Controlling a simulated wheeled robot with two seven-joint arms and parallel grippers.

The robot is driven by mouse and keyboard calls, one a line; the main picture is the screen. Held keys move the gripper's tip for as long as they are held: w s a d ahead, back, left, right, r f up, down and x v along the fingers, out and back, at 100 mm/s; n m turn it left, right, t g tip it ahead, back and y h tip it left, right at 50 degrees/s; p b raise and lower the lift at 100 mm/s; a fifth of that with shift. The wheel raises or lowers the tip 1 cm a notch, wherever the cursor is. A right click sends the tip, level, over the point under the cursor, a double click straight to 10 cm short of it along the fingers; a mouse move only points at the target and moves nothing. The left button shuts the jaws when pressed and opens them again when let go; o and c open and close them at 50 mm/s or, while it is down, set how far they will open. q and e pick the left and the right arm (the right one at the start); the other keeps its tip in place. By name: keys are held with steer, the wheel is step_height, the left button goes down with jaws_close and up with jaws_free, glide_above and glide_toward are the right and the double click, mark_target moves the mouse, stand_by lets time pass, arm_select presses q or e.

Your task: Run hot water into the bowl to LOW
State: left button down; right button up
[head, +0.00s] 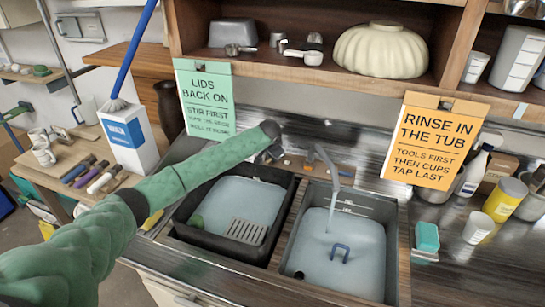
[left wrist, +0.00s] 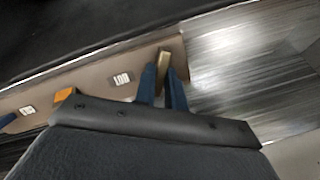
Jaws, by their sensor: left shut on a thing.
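The right sink bowl (head: 378,207) holds pale blue water, with a blue U-shaped handle standing in it. The grey tap spout (head: 333,168) hangs over this bowl, and a thin stream runs from it into the water. I cannot read a LOW mark on the bowl. My left gripper (head: 275,153) is behind the sinks, left of the spout. In the left wrist view its blue fingers (left wrist: 162,90) are shut on a brass tap lever (left wrist: 164,62) on a brown strip with small white labels, too blurred to read. My right gripper is not in view.
A black tub (head: 192,237) with water and a grey rack fills the left sink. Orange (head: 436,140) and green (head: 207,95) signs hang from the shelf above. A teal sponge (head: 427,236), a white cup and a yellow can stand on the right counter.

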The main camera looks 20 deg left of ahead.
arm_select(q)
steer(key=shift+m+y, duration=0.3)
steer(key=shift+m, duration=0.9)
steer(key=m, duration=0.3)
steer(key=shift+s+d+t+p, duration=0.1)
steer(key=shift+t+p, duration=0.2)
steer(key=shift+p, duration=0.1)
steer(key=m, duration=0.3)
steer(key=shift+s+f+m+t+y, duration=0.1)
steer(key=shift+m+t+y, duration=0.2)
steer(key=shift+m, duration=0.1)
steer(key=shift+m+t+p, duration=0.3)
steer(key=shift+m+p, duration=0.05)
steer(key=shift+m, duration=0.75)
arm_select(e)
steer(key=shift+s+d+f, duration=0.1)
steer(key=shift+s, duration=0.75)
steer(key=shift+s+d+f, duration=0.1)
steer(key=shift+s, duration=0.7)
arm_select(q)
steer(key=shift+f, duration=0.1)
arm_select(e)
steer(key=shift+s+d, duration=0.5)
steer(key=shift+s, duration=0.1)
